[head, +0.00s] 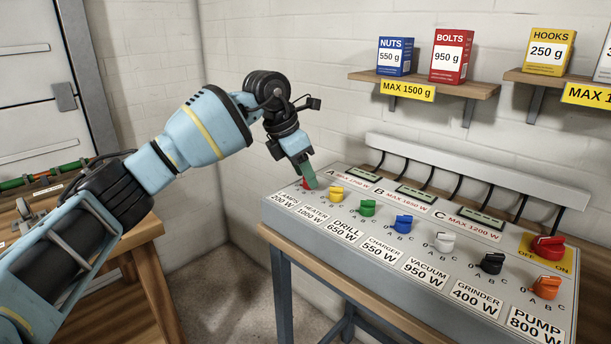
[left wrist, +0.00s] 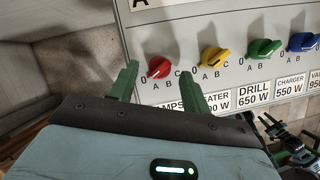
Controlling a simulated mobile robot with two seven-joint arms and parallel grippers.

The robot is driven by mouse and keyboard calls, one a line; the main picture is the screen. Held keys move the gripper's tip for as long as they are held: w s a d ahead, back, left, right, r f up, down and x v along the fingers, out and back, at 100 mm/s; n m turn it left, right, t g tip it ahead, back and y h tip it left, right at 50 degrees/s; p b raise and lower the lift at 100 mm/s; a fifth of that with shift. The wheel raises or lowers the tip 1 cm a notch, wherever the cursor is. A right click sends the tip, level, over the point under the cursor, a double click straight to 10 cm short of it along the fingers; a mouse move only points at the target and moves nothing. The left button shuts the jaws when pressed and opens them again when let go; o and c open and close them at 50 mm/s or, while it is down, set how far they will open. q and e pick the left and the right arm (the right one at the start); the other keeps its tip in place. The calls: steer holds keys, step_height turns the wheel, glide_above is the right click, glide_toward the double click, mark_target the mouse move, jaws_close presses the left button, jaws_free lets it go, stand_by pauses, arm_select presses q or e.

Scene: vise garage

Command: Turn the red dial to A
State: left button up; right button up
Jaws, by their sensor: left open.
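The red dial (head: 306,184) is at the left end of the grey panel's dial row, above the label LAMPS 200 W. It is partly hidden by my left gripper (head: 308,178) in the head view. In the left wrist view the red dial (left wrist: 160,67) shows between and just beyond the fingertips of my open left gripper (left wrist: 159,75), with a gap on each side. Marks 0, A, B and C are around it; its white pointer mark seems to be on the lower-left side, near 0 or A. Dark parts at the lower right may be my right gripper (left wrist: 292,145).
The yellow dial (head: 336,194) is close to the right of the red one, then green, blue, white, black and orange dials. A large red OFF/ON switch (head: 548,246) is at the panel's right end. Shelves with boxes hang on the wall behind.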

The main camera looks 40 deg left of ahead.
arm_select(q)
steer(key=shift+w+d+f, duration=0.1)
steer(key=shift+w+f, duration=0.1)
steer(key=shift+f, duration=0.3)
steer(key=c, duration=1)
steer(key=shift+r+n+p, duration=0.2)
steer(key=shift+n+p, duration=0.3)
steer(key=shift+p, duration=0.4)
steer(key=n+y+p, duration=0.1)
steer(key=n+p, duration=0.1)
steer(key=shift+d+r+t+p, duration=0.15)
steer(key=shift+t+p, duration=0.15)
steer(key=shift+p, duration=0.05)
steer(key=n+y+p, duration=0.1)
steer(key=n+p, duration=0.2)
steer(key=shift+d+n, duration=0.15)
steer(key=shift+n, duration=0.15)
steer(key=shift+f+n+y+p, duration=0.2)
steer(key=shift+n+y+p, duration=0.3)
steer(key=shift+n+p, duration=0.15)
